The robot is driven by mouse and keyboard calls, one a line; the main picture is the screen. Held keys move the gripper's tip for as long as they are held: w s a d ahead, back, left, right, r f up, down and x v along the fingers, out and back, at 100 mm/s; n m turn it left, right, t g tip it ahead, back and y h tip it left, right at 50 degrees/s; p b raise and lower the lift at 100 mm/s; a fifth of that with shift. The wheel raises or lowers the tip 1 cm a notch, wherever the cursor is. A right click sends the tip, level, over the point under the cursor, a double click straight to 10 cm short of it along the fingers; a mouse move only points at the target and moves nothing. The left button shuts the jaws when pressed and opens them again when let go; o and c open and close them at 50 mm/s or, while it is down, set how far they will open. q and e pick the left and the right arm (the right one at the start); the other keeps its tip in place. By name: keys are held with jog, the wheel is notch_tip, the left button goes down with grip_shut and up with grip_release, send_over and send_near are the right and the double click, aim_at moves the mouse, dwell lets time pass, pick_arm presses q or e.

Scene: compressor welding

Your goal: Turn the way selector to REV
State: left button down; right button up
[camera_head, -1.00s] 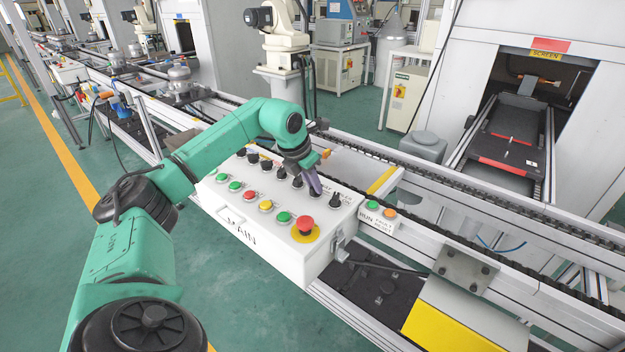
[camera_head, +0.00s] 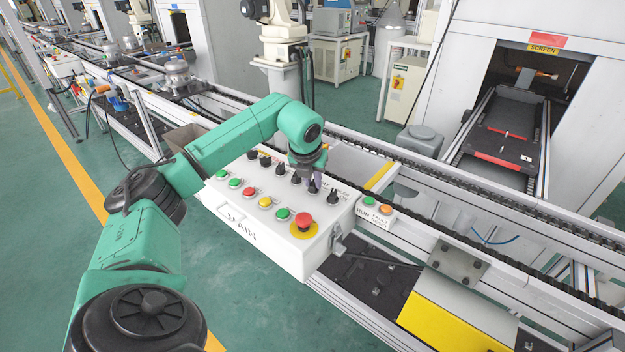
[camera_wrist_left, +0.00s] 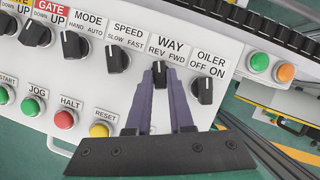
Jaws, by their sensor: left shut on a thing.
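The white control box (camera_head: 262,249) carries a row of black selectors and a row of coloured buttons. In the left wrist view, the way selector (camera_wrist_left: 165,73) is a black knob below the label WAY, with REV on the left and FWD on the right. My left gripper (camera_head: 313,184) is over this knob. In the left wrist view, its two purple-grey fingers (camera_wrist_left: 166,79) are shut on the knob, one on each side. My right gripper is in neither view.
The oiler selector (camera_wrist_left: 202,89) sits just right of the fingers and the speed selector (camera_wrist_left: 118,61) to their left. A red mushroom button (camera_head: 303,221) stands at the box's front corner. A small box with green and orange buttons (camera_head: 377,207) is at its right. The conveyor rail runs behind.

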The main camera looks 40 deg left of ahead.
pick_arm(q)
jog(key=shift+r, duration=0.1)
jog(key=c, duration=0.8)
grip_release()
jog(key=v, duration=1.4)
jog(key=shift+r+b, duration=0.15)
jog(key=shift+b, duration=0.3)
jog(key=shift+s+d, duration=0.1)
